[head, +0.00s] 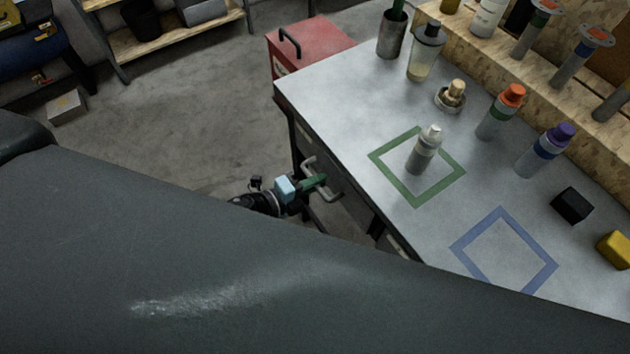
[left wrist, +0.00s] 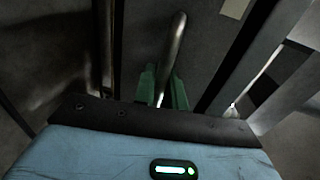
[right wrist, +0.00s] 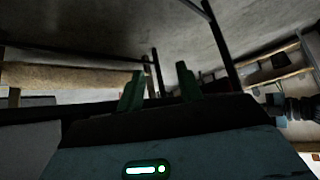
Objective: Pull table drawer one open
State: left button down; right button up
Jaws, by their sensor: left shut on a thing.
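The table (head: 335,105) has a light grey top, with dark drawer fronts (head: 352,205) below its left edge. A grey bar handle (head: 328,194) stands out from a drawer front. My left gripper (head: 316,183) has its green fingers shut on this handle. In the left wrist view the handle (left wrist: 177,45) runs between the green fingers (left wrist: 162,90), against the dark drawer front (left wrist: 210,50). I cannot tell whether the drawer is out at all. My right gripper (right wrist: 160,88) shows only in the right wrist view, its green fingers apart with nothing held between them.
More bottles, a black block (head: 571,205) and a yellow block (head: 614,249) stand farther right. A red cabinet (head: 315,45) is beyond the table.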

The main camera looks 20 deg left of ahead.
pick_arm(q)
jog(key=shift+s+a, duration=0.1)
jog(key=f+v, duration=0.2)
jog(key=v, duration=0.9)
jog(key=f+v, duration=0.2)
jog(key=v, duration=0.9)
jog(key=shift+b+v, duration=0.3)
jog(key=shift+v, duration=0.5)
pick_arm(e)
jog(key=shift+s+f, duration=0.25)
jog(key=shift+f, duration=0.15)
pick_arm(q)
jog(key=shift+f, duration=0.25)
jog(key=c, duration=1.5)
grip_release()
jog(key=shift+s, duration=0.1)
pick_arm(e)
jog(key=shift+f, duration=0.1)
pick_arm(q)
jog(key=shift+b+v, duration=0.45)
jog(key=shift+v, duration=3.4)
pick_arm(e)
jog(key=shift+s+f, duration=0.15)
jog(key=shift+f, duration=0.25)
